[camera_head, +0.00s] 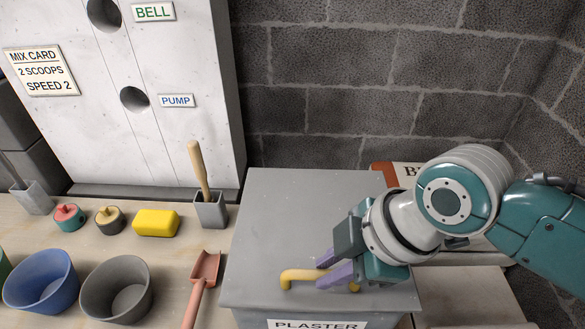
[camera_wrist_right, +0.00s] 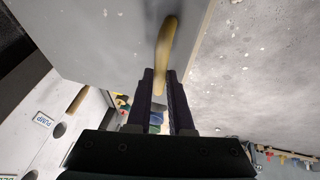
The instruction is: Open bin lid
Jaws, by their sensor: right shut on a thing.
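The grey bin (camera_head: 320,323) carries a PLASTER label on its front. Its flat grey lid (camera_head: 290,215) lies on top and looks closed. A yellow bar handle (camera_head: 298,274) is fixed near the lid's front edge. My right gripper (camera_head: 325,268) comes in from the right with its purple fingers shut on the handle. In the right wrist view the handle (camera_wrist_right: 167,40) runs up from between the dark fingertips of the gripper (camera_wrist_right: 160,76), against the grey lid (camera_wrist_right: 110,35). Part of the handle is hidden by the fingers. My left gripper is not in view.
Left of the bin are a red scoop (camera_head: 203,275), a grey bucket (camera_head: 115,290), a blue bucket (camera_head: 42,280), a yellow block (camera_head: 155,222) and a holder (camera_head: 210,210) with a wooden-handled tool. A block wall (camera_head: 350,100) stands behind. A box (camera_head: 392,177) is partly hidden behind my arm.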

